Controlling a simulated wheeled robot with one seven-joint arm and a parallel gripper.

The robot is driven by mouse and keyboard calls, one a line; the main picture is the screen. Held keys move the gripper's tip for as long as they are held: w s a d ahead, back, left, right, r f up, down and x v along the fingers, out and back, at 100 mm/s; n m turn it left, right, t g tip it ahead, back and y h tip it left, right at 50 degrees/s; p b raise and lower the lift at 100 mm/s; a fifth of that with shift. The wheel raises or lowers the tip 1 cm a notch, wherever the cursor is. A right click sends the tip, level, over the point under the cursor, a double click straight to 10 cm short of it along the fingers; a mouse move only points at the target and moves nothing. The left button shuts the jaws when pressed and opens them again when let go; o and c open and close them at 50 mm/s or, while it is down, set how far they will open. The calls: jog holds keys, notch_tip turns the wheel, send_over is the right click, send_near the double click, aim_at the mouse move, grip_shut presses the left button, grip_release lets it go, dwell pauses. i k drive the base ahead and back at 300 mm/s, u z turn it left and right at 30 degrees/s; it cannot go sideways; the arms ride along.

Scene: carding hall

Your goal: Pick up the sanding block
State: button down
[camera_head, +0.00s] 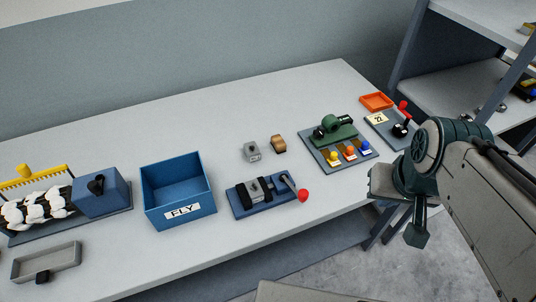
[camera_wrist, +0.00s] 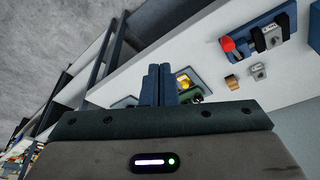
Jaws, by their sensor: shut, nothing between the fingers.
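A small tan-brown block with a rounded top (camera_head: 278,144), which looks like the sanding block, stands on the bench behind the blue clamp fixture. It also shows in the wrist view (camera_wrist: 231,82), right of my fingers and apart from them. A small light grey block (camera_head: 252,151) stands just left of it. My gripper (camera_wrist: 160,70) is shut and empty, its two fingers side by side. In the head view my arm is at the right, by the bench's front edge, well away from the brown block; the fingertips are hard to make out there.
The blue clamp fixture (camera_head: 268,204) has a red-knobbed lever and holds a grey block. A green device (camera_head: 333,133) with coloured knobs and an orange tray (camera_head: 377,101) stand right. Shelves (camera_head: 452,94) rise beyond the bench.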

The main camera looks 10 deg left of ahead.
aim_at(277, 142)
jog(key=z, duration=0.05)
jog(key=k, duration=0.5)
jog(key=u, duration=0.35)
jog(key=i, duration=0.9)
jog(key=u, duration=0.45)
